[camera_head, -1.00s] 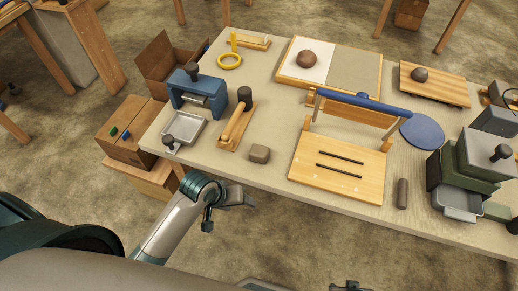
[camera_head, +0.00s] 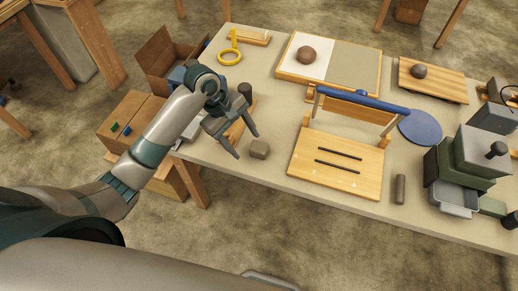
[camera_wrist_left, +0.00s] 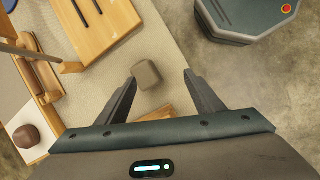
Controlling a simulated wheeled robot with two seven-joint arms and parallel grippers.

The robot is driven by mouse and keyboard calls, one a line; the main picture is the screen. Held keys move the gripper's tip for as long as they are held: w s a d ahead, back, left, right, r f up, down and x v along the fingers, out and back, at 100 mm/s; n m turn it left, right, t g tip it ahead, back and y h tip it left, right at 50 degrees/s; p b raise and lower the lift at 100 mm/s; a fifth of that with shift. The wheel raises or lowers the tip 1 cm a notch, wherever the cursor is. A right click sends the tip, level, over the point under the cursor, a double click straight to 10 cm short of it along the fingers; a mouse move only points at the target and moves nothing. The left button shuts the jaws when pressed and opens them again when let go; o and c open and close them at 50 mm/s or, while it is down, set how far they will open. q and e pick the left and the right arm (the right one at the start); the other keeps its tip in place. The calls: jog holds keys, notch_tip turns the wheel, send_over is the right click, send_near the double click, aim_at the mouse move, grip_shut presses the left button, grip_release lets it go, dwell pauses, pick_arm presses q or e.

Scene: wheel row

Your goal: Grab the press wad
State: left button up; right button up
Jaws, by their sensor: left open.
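A small grey-brown block with rounded edges (camera_head: 260,149), which fits the press wad, lies on the table near its front edge. My left gripper (camera_head: 247,146) is open and reaches over the table edge from the left, its fingertips just beside the block. In the left wrist view the block (camera_wrist_left: 146,73) shows between the open fingertips (camera_wrist_left: 159,76), closer to the left one. Nothing is held. I cannot tell whether a finger touches the block. My right gripper is not in view.
Right of the block is a wooden board (camera_head: 335,168) with two dark slots and a blue-handled frame (camera_head: 360,99). A grey cylinder (camera_head: 399,190) lies farther right. A wooden tool with a dark knob (camera_head: 245,91) is behind my gripper. Bare table lies around the block.

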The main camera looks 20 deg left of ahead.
aim_at(259, 144)
pick_arm(q)
jog(key=w+a+r+n, duration=0.3)
jog(key=w+r+n, duration=0.1)
jog(key=r, duration=0.3)
jog(key=shift+w+r+n+g, duration=0.4)
jog(key=shift+w, duration=0.35)
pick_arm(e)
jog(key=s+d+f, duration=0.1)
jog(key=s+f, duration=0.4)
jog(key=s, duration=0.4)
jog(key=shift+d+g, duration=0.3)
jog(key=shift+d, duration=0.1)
pick_arm(q)
jog(key=shift+f, duration=0.15)
jog(key=p+x, duration=0.2)
jog(key=x, duration=1)
jog(key=shift+d, duration=0.2)
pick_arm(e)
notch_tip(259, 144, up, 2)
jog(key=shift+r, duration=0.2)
